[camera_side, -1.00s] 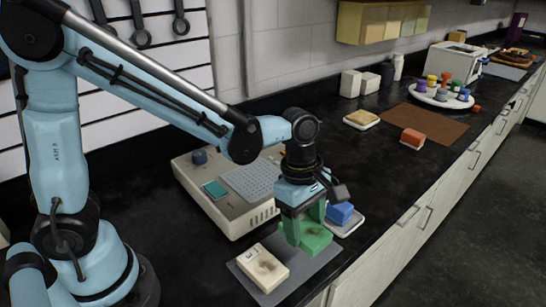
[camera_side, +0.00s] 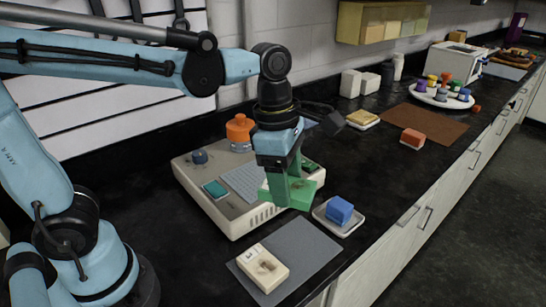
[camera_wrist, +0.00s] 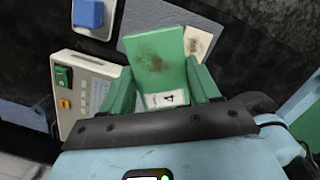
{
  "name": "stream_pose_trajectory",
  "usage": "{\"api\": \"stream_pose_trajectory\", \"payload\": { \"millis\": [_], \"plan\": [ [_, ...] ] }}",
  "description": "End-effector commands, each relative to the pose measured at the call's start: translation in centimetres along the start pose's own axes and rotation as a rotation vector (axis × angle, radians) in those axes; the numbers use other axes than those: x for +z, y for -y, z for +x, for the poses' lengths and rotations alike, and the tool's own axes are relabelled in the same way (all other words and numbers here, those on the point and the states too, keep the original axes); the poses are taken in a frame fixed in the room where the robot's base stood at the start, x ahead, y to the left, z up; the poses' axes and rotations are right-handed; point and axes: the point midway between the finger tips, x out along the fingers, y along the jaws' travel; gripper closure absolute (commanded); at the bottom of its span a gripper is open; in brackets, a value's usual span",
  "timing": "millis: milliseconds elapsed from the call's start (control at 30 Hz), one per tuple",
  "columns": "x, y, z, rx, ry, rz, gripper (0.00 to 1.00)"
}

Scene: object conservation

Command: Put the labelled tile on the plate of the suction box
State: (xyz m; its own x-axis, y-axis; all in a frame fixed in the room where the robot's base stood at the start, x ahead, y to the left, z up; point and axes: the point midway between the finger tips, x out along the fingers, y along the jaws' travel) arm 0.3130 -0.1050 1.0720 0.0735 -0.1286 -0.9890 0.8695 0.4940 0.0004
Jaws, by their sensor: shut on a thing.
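My gripper (camera_side: 283,188) is shut on a green tile (camera_side: 299,195) with a brown stain and holds it beside the right part of the suction box (camera_side: 226,219). In the wrist view the green tile (camera_wrist: 158,58) sits between the two green fingers of my gripper (camera_wrist: 163,88), and a white label with a dark mark shows at its near end. The suction box is cream, and its grey perforated plate (camera_side: 240,178) is partly hidden by my gripper. A cream tile (camera_side: 262,266), also with a white label and a stain, lies on the grey mat (camera_side: 304,244).
A blue block (camera_side: 339,209) sits on a white dish (camera_side: 344,228) right of the box. An orange knob-like thing (camera_side: 240,128) stands at the box's back. A sponge on a dish (camera_side: 362,118) and a red block (camera_side: 413,138) lie farther off.

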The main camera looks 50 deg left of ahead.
Motion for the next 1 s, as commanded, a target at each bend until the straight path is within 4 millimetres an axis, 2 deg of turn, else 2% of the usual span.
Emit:
{"api": "stream_pose_trajectory", "payload": {
  "millis": [33,100,333,467,800,1000],
  "plan": [
    [-1.0,-1.1,-0.8,0.01,0.001,-0.068,0.78],
    [-2.1,-2.1,-1.6,0.02,0.001,-0.14,0.78],
    [-4.2,-4.0,-2.9,0.039,0.002,-0.265,0.78],
    [-5.7,-5.6,-2.1,0.041,0.001,-0.276,0.78],
    [-10.5,-10.9,1.5,0.04,0.002,-0.272,0.78],
    [-12.1,-12.7,2.6,0.039,0.002,-0.267,0.78]
  ]
}}
